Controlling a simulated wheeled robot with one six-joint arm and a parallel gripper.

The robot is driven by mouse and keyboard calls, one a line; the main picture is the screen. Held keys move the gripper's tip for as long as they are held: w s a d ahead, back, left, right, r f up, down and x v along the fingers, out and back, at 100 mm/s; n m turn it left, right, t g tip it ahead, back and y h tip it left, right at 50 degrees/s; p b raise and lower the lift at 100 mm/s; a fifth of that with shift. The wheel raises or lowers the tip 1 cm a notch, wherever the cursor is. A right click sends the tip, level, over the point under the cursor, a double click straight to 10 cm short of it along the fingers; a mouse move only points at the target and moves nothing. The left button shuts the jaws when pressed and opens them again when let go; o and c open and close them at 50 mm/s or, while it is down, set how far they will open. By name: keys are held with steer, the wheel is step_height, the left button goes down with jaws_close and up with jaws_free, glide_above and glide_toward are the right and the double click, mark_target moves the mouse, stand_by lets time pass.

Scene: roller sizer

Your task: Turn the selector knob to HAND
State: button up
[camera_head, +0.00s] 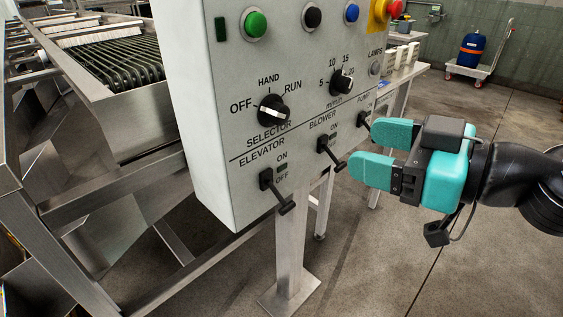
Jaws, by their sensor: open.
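The black selector knob (273,110) is on the front of the grey control panel (215,130), above the word SELECTOR. OFF is printed at its left, HAND above it and RUN at its upper right. A pale bar runs across the knob, tilted down to the right; I cannot tell which of its ends is the pointer. My gripper (373,151), with teal fingers, is open and empty to the right of and lower than the knob. It is clear of the knob, and its fingers point left toward the panel's lower right part.
A black speed dial (342,83) sits right of the selector. Elevator (277,191), blower (330,152) and pump (363,120) levers stick out below, the last two near my fingers. Coloured buttons and a red emergency stop (384,12) are above. Metal roller machinery (110,60) stands left.

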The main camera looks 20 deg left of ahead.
step_height(320, 180, down, 3)
steer(key=w+t+b, duration=0.2)
steer(key=w, duration=0.1)
steer(key=p, duration=0.9)
glide_toward(284, 117)
steer(key=shift+t+y, duration=0.3)
steer(key=shift+y, duration=0.1)
steer(key=x, duration=0.9)
steer(key=shift+s+a+f, duration=0.1)
steer(key=shift+a+f, duration=0.05)
steer(key=shift+f, duration=0.05)
steer(key=shift+w+a+f+m, duration=0.2)
steer(key=shift+a+m, duration=0.1)
steer(key=shift+a, duration=0.15)
steer(key=c, duration=0.9)
